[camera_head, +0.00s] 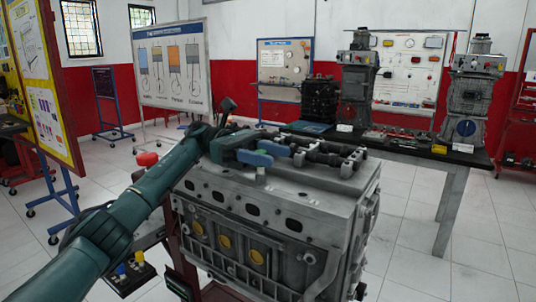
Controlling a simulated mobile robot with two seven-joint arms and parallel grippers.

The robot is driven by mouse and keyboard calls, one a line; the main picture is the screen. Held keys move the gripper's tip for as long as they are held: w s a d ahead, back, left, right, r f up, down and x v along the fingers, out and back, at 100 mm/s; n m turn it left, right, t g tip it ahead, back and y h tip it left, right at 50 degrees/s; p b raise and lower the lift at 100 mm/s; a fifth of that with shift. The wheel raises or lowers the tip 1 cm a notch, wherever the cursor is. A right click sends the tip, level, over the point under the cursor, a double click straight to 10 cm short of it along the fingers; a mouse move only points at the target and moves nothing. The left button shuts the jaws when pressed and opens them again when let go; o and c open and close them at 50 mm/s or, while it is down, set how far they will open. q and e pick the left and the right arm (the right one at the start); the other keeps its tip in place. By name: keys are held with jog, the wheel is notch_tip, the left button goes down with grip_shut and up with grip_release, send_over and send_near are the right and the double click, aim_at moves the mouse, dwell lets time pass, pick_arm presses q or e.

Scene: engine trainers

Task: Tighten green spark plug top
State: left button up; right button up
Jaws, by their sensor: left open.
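The grey engine block (270,215) stands on a stand in the middle of the camera_head view. My left gripper (266,154) is above the top face of the engine, with its two blue fingers apart. A small pale green piece (261,171) shows on the engine top just below the nearer finger; it looks like the green spark plug top. The fingers partly cover it, and I cannot tell whether they touch it. My right gripper is not in view.
Dark pipe-like parts (328,154) lie along the engine top, right of the fingers. A dark tray (128,284) with blue and yellow knobs is at the lower left. A workbench (415,152) with engine trainers stands behind. The floor at right is clear.

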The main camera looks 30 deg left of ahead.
pick_arm(q)
jog(key=shift+a, duration=0.1)
jog(key=a, duration=0.3)
jog(key=w+a+b, duration=0.1)
jog(key=a, duration=0.1)
jog(key=shift+w+a, duration=0.1)
jog(key=shift+a, duration=1)
